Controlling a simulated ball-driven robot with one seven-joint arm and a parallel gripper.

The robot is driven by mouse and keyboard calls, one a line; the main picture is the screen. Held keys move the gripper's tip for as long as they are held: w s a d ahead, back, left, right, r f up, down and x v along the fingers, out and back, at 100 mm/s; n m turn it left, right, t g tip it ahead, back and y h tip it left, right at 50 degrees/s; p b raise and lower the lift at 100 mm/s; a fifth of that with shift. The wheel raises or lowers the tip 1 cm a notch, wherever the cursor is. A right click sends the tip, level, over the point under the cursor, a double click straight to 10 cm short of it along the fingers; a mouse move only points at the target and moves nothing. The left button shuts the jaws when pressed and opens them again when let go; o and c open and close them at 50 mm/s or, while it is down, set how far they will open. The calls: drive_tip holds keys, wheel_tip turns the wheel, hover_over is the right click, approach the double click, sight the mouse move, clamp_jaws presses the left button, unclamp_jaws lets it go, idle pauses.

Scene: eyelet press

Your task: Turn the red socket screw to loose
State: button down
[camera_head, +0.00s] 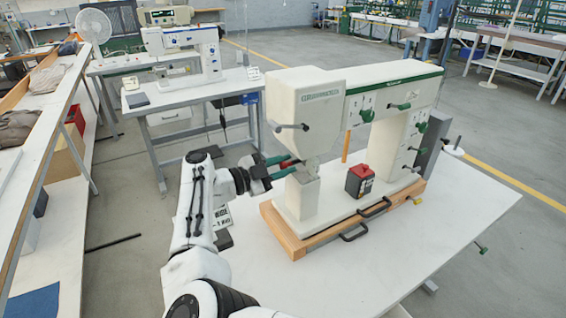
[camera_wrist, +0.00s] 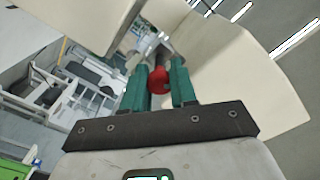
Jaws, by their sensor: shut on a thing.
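The red socket screw (camera_wrist: 159,80) shows in the wrist view between the two green fingers of my gripper (camera_wrist: 160,84). The fingers are shut on it, one on each side. In the head view my gripper (camera_head: 283,168) reaches from the left to the front of the cream eyelet press (camera_head: 310,85), just below its head. A little of the screw's red (camera_head: 287,163) shows there beside the fingers. The fingers hide much of the screw in both views, and I cannot tell its turn angle.
A black and red box (camera_head: 360,181) stands on the press base, near an orange upright rod (camera_head: 346,146). Dark handles (camera_head: 354,233) stick out from the wooden base (camera_head: 297,248). A small dark lever (camera_head: 290,127) projects from the press head above my gripper. The white table (camera_head: 400,255) is clear in front.

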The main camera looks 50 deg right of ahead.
drive_tip(key=shift+w+n, duration=0.1)
drive_tip(key=shift+n, duration=0.5)
drive_tip(key=c, duration=0.9)
unclamp_jaws()
drive_tip(key=shift+c, duration=0.2)
drive_tip(key=b+v, duration=0.3)
drive_tip(key=v, duration=0.7)
drive_tip(key=shift+a, duration=0.4)
